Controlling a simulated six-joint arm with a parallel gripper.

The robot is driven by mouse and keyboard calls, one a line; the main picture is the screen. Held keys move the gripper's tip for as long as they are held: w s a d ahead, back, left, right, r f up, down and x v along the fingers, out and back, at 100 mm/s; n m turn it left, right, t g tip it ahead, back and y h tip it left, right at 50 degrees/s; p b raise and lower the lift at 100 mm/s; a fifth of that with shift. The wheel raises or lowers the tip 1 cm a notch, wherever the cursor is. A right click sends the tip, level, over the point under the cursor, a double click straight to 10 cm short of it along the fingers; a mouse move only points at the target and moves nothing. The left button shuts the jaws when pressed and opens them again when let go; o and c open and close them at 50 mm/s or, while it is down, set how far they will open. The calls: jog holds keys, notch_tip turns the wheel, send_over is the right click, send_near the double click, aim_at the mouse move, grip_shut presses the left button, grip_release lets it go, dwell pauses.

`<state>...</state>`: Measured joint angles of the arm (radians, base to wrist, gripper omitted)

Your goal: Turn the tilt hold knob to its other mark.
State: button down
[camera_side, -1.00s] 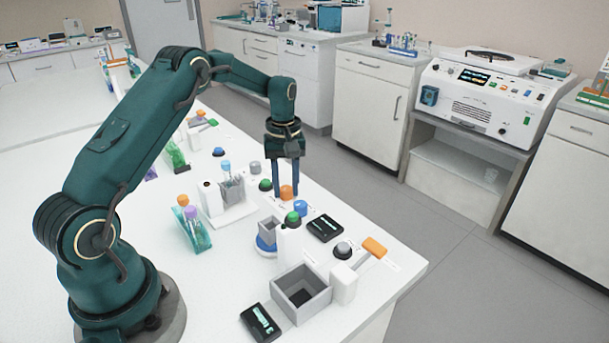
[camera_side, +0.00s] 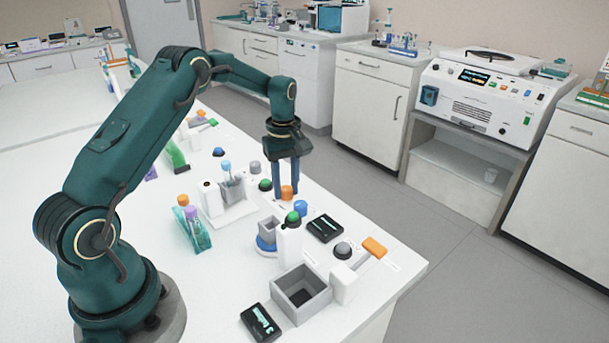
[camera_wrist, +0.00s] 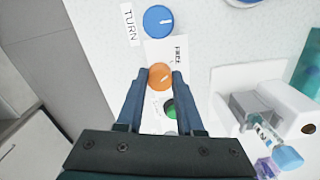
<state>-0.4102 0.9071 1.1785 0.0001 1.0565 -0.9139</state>
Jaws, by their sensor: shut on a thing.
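An orange knob (camera_wrist: 159,77) with a white pointer line sits between my gripper's two blue fingers in the wrist view. I take it to be the tilt hold knob. My gripper (camera_wrist: 160,74) is shut on it, pointing down, with a finger on each side. The pointer slants toward the upper right. A small printed word (camera_wrist: 178,55) lies above right of the knob; another small mark below it is too faint to read. In the side view the orange knob (camera_side: 287,192) shows between the fingertips of my gripper (camera_side: 286,190).
A blue knob (camera_wrist: 158,21) beside a TURN label (camera_wrist: 130,23) and a green knob (camera_wrist: 170,109) are close by. In the side view, a black display box (camera_side: 325,228), a grey open bin (camera_side: 302,293) and an orange-ended lever (camera_side: 374,247) stand toward the front right.

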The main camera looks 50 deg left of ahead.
aim_at(287, 188)
jog(key=c, duration=0.5)
grip_release()
jog(key=shift+c, duration=0.2)
jog(key=shift+r, duration=2.65)
jog(key=s+d+r+m+t, duration=0.25)
jog(key=d+r, duration=0.25)
jog(key=r, duration=0.3)
jog(key=s+d+r+m+t, duration=0.2)
jog(key=s+d+r, duration=0.25)
jog(key=r, duration=0.25)
jog(key=s+d+f+m, duration=0.2)
jog(key=s+m, duration=0.3)
jog(key=s, duration=0.1)
jog(key=s+d+f+m+t, duration=0.1)
jog(key=s+d+f+m, duration=0.2)
jog(key=s+m, duration=0.2)
jog(key=shift+s+d+f+m, duration=0.15)
jog(key=shift+s+d+m, duration=0.2)
jog(key=shift+s, duration=0.65)
